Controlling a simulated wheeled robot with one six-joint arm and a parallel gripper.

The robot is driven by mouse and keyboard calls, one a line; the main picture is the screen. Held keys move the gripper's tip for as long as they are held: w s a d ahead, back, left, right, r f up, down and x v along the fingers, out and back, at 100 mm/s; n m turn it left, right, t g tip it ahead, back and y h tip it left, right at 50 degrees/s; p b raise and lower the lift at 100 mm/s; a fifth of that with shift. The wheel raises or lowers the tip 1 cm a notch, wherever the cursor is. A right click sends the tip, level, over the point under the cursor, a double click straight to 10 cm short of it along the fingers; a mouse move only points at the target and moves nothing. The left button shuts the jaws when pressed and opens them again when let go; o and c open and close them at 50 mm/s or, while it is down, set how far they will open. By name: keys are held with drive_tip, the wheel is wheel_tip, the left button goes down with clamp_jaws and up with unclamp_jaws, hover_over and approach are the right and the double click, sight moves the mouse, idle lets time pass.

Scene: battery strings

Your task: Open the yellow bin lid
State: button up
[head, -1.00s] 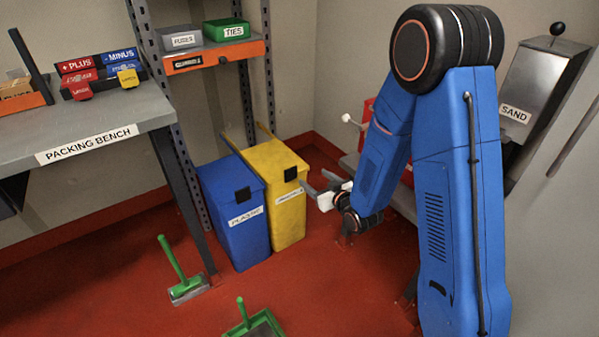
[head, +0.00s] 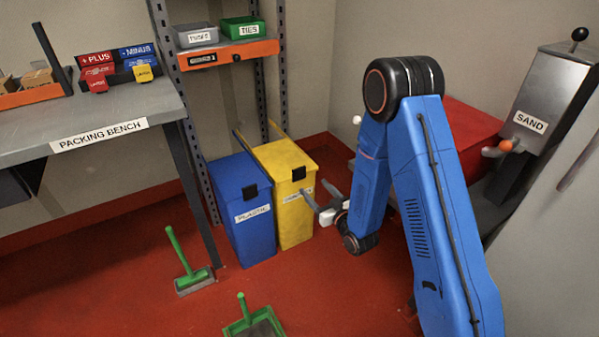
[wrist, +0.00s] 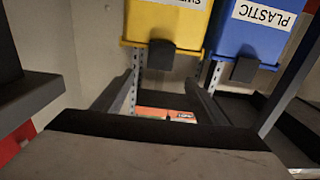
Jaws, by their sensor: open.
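The yellow bin (head: 294,215) stands against the wall beside the blue bin (head: 249,215) marked PLASTIC. Its yellow lid (head: 282,154) is down, with a black tab (head: 298,173) at the front edge. The front label is partly covered by my gripper (head: 316,192), which is open and empty in front of the bin's right side. In the upside-down wrist view, the yellow bin (wrist: 165,18) and its black tab (wrist: 174,60) show beyond my open fingers (wrist: 155,85), with no contact visible. The blue bin (wrist: 255,35) is to the right there.
The packing bench (head: 60,125) stands left, and a shelf rack with an orange shelf (head: 228,54) rises behind the bins. A green-handled brush (head: 190,275) and dustpan (head: 255,325) lie on the red floor. A sand dispenser (head: 545,100) and red box (head: 465,135) are right.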

sight(300, 172)
drive_tip(key=x, duration=1.3)
drive_tip(key=shift+s, duration=0.1)
drive_tip(key=c, duration=1.5)
drive_tip(key=x, duration=1.4)
drive_tip(key=shift+s, duration=0.1)
drive_tip(key=o, duration=1.5)
